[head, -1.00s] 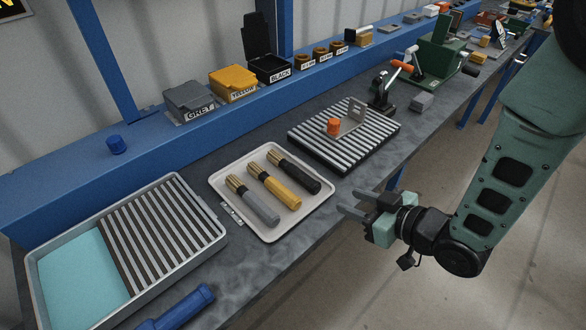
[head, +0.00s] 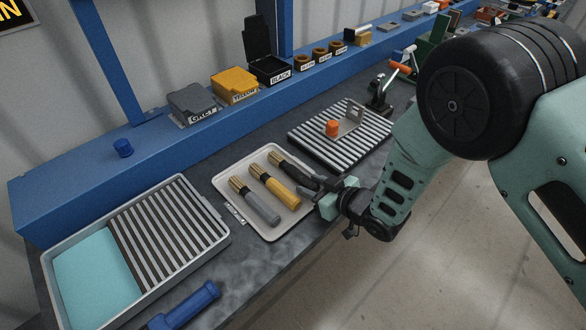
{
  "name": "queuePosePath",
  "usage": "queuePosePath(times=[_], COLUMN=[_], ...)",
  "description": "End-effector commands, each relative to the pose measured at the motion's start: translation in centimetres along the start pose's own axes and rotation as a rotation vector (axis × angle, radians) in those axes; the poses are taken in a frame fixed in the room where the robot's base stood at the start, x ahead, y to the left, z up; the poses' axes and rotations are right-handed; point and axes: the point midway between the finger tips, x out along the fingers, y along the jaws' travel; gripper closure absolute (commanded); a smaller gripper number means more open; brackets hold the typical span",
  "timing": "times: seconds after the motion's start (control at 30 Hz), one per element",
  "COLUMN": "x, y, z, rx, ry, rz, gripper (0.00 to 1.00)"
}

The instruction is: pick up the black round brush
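The black round brush (head: 290,166) lies on the white tray (head: 238,165), at the right end of a row of three brushes. Its golden bristle end points to the upper left. The yellow brush (head: 280,191) lies beside it, and the grey brush (head: 262,209) is at the left. My gripper (head: 308,187) is at the tray's right edge, by the handle end of the black brush. Its fingers are apart and partly cover that handle. I cannot tell whether they touch it.
A ribbed tub (head: 170,225) stands left of the brush tray. A ribbed rack (head: 315,146) with an orange-knobbed part (head: 332,128) is behind. Grey, yellow and black labelled boxes (head: 234,86) line the blue ledge. A blue cylindrical tool (head: 185,305) lies in front.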

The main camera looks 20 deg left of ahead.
Motion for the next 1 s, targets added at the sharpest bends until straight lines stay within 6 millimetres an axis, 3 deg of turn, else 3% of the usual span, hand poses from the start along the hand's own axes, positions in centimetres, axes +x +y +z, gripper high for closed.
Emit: queuePosePath(times=[0.23,0.33,0.37,0.77,1.0], x=[0.1,0.1,0.1,-0.1,-1.0], y=[0.0,0.0,0.0,0.1,0.1], z=[0.1,0.1,0.1,-0.4,-2.8], rx=[0.000,0.000,0.000,0.000,0.000], ry=[-0.001,-0.001,0.000,0.002,0.004], rz=[0.001,0.001,0.001,0.001,0.001], gripper=[0.64,0.92,0.95,0.95,0.95])
